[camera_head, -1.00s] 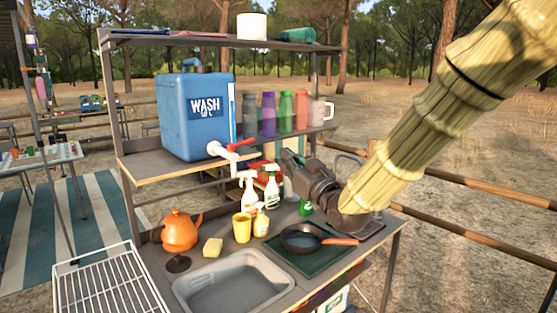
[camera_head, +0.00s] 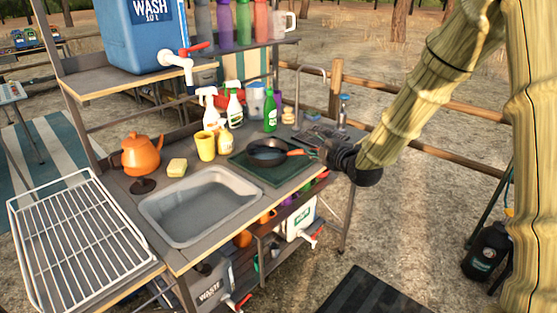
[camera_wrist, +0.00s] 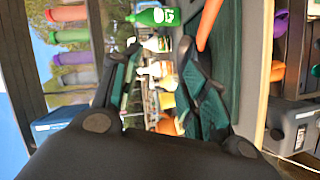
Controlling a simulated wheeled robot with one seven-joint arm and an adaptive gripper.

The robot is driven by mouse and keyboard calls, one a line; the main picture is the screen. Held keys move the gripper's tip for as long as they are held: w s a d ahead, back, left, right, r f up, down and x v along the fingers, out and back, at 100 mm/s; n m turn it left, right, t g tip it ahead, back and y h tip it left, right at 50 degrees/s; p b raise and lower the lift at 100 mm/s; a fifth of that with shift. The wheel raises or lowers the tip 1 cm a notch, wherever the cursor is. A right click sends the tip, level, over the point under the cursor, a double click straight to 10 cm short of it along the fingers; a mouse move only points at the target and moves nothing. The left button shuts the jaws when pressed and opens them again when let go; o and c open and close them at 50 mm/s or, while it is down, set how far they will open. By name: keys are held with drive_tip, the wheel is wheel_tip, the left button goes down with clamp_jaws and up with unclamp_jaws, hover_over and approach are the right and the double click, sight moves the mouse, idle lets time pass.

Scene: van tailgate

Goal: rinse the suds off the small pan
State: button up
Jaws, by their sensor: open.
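The small pan (camera_head: 267,152) is dark with an orange handle (camera_head: 302,152) and stands on a green mat (camera_head: 262,174) right of the sink. Suds cannot be made out at this size. My gripper (camera_head: 312,143) is open and empty, low at the counter's right end near the handle. In the wrist view its fingers (camera_wrist: 160,62) are spread, and the orange handle (camera_wrist: 209,24) shows beyond the right finger, not between them. The grey sink (camera_head: 150,207) looks empty. The white tap (camera_head: 178,60) with a red lever is on the blue wash tank (camera_head: 130,35).
Spray bottles (camera_head: 212,112), a green bottle (camera_head: 270,110) and a yellow cup (camera_head: 205,146) stand behind the sink and mat. A sponge (camera_head: 177,168) and orange kettle (camera_head: 141,155) are at the left. A wire rack (camera_head: 75,240) is at the front left. A thin curved faucet (camera_head: 312,70) rises behind.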

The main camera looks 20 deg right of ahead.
drive_tip(key=s+d+f+n+g+h, duration=0.1)
drive_tip(key=d+f+n, duration=0.2)
drive_tip(key=d+f, duration=0.3)
drive_tip(key=shift+a+p+x, duration=0.2)
drive_tip(key=shift+p+x, duration=0.05)
drive_tip(key=shift+x, duration=2.5)
drive_tip(key=shift+a+p+x, duration=0.15)
drive_tip(key=shift+p+x, duration=0.1)
drive_tip(key=shift+x, duration=2.5)
drive_tip(key=shift+f, duration=0.15)
drive_tip(key=shift+s, duration=0.1)
clamp_jaws()
